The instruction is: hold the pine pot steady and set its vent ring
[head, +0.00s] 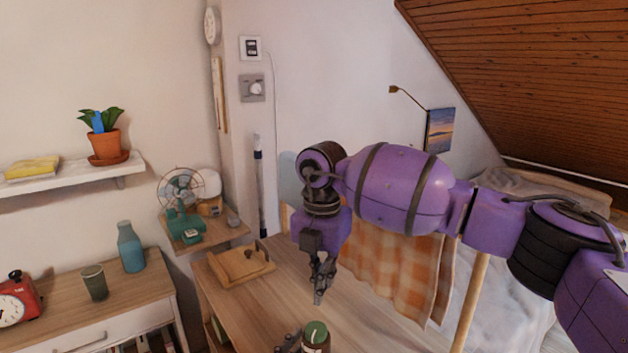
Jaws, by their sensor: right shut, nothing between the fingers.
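A small brown pot with a green top (316,334), which I take to be the pine pot, stands at the bottom edge of the view. Its lower part is cut off. A pale mark shows on the green top; a separate vent ring cannot be made out. My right gripper (322,282) points down above the wooden desk, shut and empty, behind and above the pot and apart from it. Dark finger parts, seemingly my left gripper (289,342), show just left of the pot. Most of that gripper is out of frame, and contact with the pot cannot be told.
The wooden desk (283,294) has clear room around the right gripper. A wooden tray (240,265) lies at its back left. A green fan (184,222) stands on a small shelf. A blue bottle (131,248) and a cup (95,283) stand on the left cabinet.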

